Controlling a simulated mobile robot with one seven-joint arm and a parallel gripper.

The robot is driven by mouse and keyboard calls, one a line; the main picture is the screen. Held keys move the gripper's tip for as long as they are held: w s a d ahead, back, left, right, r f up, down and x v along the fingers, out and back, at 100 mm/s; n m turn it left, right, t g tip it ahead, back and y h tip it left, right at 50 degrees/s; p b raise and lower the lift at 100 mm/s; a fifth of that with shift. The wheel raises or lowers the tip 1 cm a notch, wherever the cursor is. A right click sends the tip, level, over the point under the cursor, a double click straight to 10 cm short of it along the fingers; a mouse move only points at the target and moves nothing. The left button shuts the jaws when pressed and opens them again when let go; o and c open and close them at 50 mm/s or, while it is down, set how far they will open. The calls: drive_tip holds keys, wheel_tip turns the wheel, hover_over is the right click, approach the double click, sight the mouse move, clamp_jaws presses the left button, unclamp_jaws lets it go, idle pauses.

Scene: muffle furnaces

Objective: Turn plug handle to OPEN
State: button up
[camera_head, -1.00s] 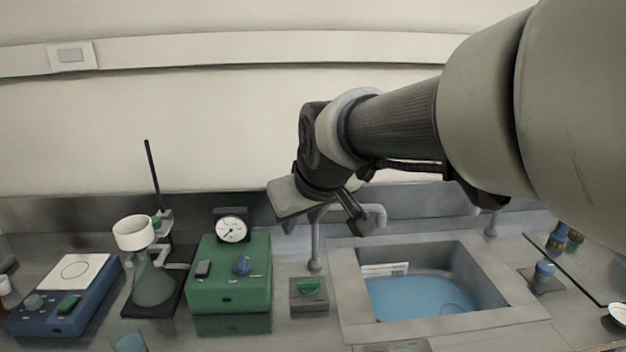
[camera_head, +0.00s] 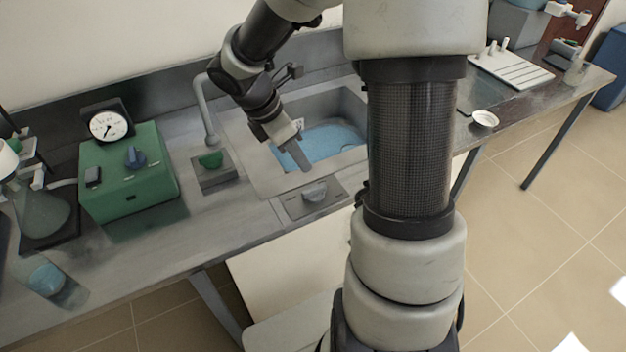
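A grey plug handle (camera_head: 315,193) sits on a dark grey plate (camera_head: 330,203) on the counter, at the front edge of the sink. The plate seems to carry small markings, too small to read. The handle's turned position is hard to make out. My gripper (camera_head: 302,160) hangs over the front of the sink (camera_head: 253,171), up and slightly left of the handle. A gap shows between its tip and the handle, and it appears to hold nothing. Only one finger shows clearly, so its opening is hidden.
Blue water (camera_head: 325,143) lies in the basin. A tap (camera_head: 206,105) and a green knob (camera_head: 211,159) stand left of the sink. A green pump box with a gauge (camera_head: 128,170) is farther left.

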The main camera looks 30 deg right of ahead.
sight(319, 186)
drive_tip(key=b+x, duration=0.2)
drive_tip(key=x, duration=1)
drive_tip(key=shift+d+f, duration=0.1)
drive_tip(key=shift+f, duration=0.3)
clamp_jaws()
